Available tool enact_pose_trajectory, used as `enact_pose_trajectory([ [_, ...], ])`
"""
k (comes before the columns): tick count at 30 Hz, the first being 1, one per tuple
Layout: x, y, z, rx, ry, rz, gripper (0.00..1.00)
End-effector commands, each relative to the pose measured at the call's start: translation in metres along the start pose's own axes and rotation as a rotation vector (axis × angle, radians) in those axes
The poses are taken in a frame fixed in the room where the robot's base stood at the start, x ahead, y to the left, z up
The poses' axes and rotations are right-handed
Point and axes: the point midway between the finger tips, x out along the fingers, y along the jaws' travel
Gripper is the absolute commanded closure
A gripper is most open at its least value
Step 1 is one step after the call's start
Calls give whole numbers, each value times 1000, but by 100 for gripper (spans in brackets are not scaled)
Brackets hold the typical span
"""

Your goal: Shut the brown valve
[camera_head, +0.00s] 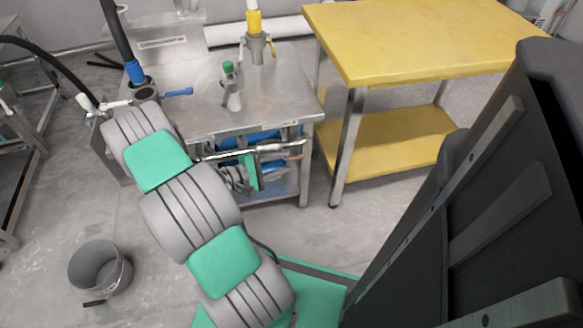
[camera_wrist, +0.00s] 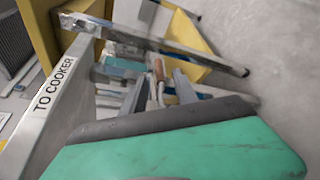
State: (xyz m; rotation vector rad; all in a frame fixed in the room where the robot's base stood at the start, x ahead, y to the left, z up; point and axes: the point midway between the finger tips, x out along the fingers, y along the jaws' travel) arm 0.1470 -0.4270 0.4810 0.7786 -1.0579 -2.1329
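The brown valve handle (camera_wrist: 158,70) shows in the wrist view as a small upright brown lever under the steel table. My gripper (camera_wrist: 156,82) is open, with one grey finger on each side of the handle in the picture. I cannot tell whether either finger touches it or how far beyond them it lies. In the head view a reddish-brown tip (camera_head: 296,155) shows by the pipes at the table's front right corner; it may be this handle.
The steel table (camera_head: 205,115) carries several valves and fittings. A panel marked "TO COOKER" (camera_wrist: 55,88) stands close on the left in the wrist view. A yellow table (camera_head: 420,40) stands to the right. A grey bucket (camera_head: 100,268) is on the floor at left.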

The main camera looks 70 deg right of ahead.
Motion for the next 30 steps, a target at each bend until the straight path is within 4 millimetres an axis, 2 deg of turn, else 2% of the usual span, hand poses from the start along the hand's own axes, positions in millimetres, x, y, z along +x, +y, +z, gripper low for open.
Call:
enact_pose_trajectory([
  [7,15,-2,2,-11,-13,12,65],
  [15,65,-3,2,-8,-12,10,65],
  [18,77,-2,2,-10,-11,10,65],
  [27,81,0,2,-10,-8,12,65],
  [30,81,0,2,-10,-9,12,73],
])
